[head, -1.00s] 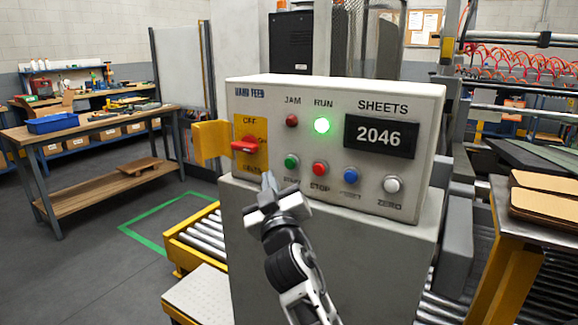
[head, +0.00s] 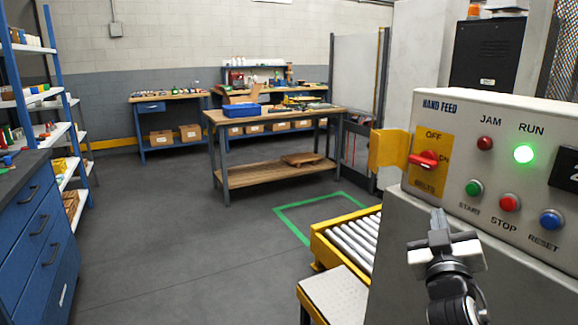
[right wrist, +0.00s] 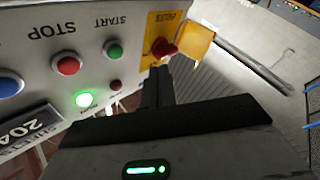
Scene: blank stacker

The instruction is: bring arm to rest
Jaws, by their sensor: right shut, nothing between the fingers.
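My right gripper (head: 437,217) is shut and empty. In the head view it stands upright in front of the hand-feed control panel (head: 455,112), below the red rotary switch (head: 428,159) on its yellow plate. In the right wrist view its closed fingers (right wrist: 157,85) point toward the red switch (right wrist: 163,48); I cannot tell whether they touch anything. The green RUN lamp (head: 523,154) is lit and the JAM lamp (head: 485,143) is dark red. Green START (head: 473,188), red STOP (head: 510,202) and blue RESET (head: 551,219) buttons sit below. My left gripper is not in view.
A roller conveyor (head: 350,243) with a yellow frame lies left of the panel. A workbench (head: 275,117) with a blue bin (head: 240,110) stands farther back. A blue drawer cabinet (head: 32,240) is at the left edge. The grey floor between is open.

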